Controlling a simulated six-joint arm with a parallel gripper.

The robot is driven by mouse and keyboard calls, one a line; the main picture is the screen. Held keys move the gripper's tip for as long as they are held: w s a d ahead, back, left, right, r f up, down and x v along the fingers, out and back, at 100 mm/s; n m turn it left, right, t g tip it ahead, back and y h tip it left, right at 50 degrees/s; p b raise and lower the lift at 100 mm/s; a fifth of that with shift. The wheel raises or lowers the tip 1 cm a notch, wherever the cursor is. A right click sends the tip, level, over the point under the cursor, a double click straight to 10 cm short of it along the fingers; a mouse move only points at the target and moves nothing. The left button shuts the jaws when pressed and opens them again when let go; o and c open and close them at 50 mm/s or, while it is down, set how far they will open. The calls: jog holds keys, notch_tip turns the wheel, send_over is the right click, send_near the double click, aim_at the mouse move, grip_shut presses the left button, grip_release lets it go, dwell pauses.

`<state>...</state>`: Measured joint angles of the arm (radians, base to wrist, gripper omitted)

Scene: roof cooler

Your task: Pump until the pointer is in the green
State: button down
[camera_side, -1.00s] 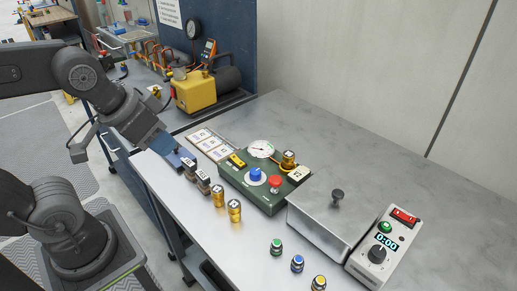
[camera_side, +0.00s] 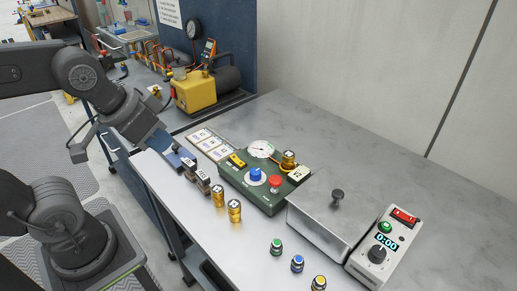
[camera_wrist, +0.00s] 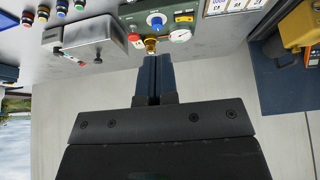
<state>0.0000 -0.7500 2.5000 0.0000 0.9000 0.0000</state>
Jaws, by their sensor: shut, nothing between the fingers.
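The green control box (camera_side: 262,196) sits on the steel bench. Its top carries a white round gauge (camera_side: 261,149), a blue knob (camera_side: 256,174), a red mushroom button (camera_side: 275,183), a yellow switch (camera_side: 237,160) and a brass fitting (camera_side: 289,158). The gauge also shows in the wrist view (camera_wrist: 180,36), but its pointer is too small to read. My gripper (camera_wrist: 158,58) is shut and empty, its blue fingers together. In the side view it is left of the green box, close to dark labelled cylinders (camera_side: 203,180), apart from the box.
Brass cylinders (camera_side: 234,210) stand in front of the box. A steel lidded box (camera_side: 335,215) and a timer unit (camera_side: 384,247) are on the right. Coloured-top jars (camera_side: 297,263) line the front edge. The back right bench is clear.

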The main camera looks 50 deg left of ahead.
dwell(0.8)
jog(key=n+h, duration=0.7)
jog(key=n, duration=0.9)
send_over(274, 180)
notch_tip(274, 180, down, 4)
jog(key=shift+f, duration=0.25)
jog(key=shift+f, duration=0.1)
jog(key=shift+f, duration=4.3)
jog(key=shift+f, duration=0.15)
jog(key=shift+f, duration=0.25)
